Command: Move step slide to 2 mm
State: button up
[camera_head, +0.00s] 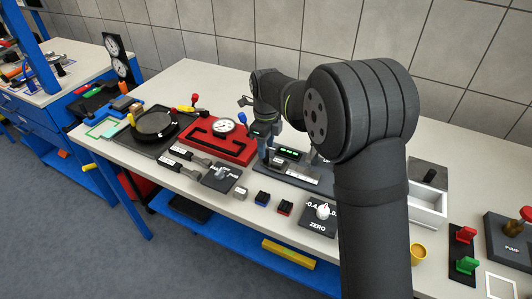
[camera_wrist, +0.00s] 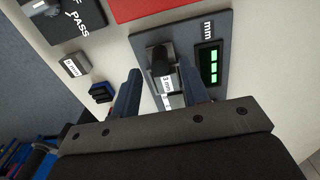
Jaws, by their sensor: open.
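The step slide sits on a dark grey plate (camera_wrist: 147,41) beside a green display marked mm (camera_wrist: 209,62). In the wrist view its black knob (camera_wrist: 160,60) stands near the top of the slide, with a small white label (camera_wrist: 167,82) just below it that seems to read 3 mm. My gripper (camera_wrist: 160,92) is open, with one finger on each side of the slide and the label between them. I cannot tell whether a finger touches it. In the head view my gripper (camera_head: 268,150) is over the left end of the plate (camera_head: 312,184), and my arm hides part of the plate.
A small grey labelled block (camera_head: 240,193), a blue block (camera_head: 262,198) and a red-topped block (camera_head: 285,208) lie in front of the plate. A red fixture with a dial gauge (camera_head: 223,126) stands to the left. A ZERO knob panel (camera_head: 318,216) is at the front right.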

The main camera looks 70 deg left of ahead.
jog(key=shift+f, duration=1.75)
grip_shut()
